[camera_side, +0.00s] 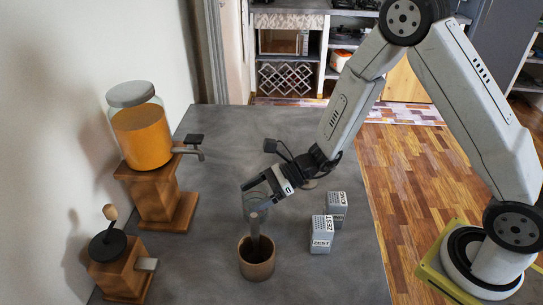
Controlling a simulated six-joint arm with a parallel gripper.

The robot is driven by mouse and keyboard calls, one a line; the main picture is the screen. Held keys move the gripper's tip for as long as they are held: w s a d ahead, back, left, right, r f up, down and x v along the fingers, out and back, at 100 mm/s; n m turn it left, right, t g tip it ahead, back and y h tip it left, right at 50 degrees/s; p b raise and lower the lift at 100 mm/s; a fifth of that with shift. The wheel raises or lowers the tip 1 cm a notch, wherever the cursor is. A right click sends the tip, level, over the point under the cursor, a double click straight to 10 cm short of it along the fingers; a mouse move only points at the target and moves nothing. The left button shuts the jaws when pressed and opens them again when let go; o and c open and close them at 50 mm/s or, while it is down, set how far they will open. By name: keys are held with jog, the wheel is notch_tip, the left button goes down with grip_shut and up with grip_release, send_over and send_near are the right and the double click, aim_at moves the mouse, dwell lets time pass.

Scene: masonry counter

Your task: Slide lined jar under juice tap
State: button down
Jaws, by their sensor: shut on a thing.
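The juice dispenser (140,130) is a glass jar of orange juice with a grey lid, on a wooden stand (160,198) at the left. Its tap (188,151) points right over the counter. My gripper (262,190) is low over the middle of the counter, right of and nearer the camera than the tap. It is shut on a clear glass jar (249,206), which appears upright. The jar's lines are too small to make out, and its lower part is hidden behind a brown pot and stick. I cannot tell whether its base touches the counter.
The brown pot (257,268) with a grey stick (254,229) stands just in front of the jar. Two labelled grey boxes, one marked ZEST (321,234) and another (337,208), stand to the right. A wooden grinder (121,268) is at the front left. Counter between jar and tap looks clear.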

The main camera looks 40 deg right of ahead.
jog(key=shift+w+a, duration=3.65)
jog(key=shift+a, duration=0.05)
jog(key=shift+f, duration=0.2)
grip_release()
jog(key=shift+f, duration=0.1)
jog(key=shift+d, duration=0.1)
jog(key=v, duration=0.7)
jog(key=shift+s+d+r, duration=0.15)
jog(key=shift+d+r, duration=0.1)
jog(key=shift+r, duration=0.05)
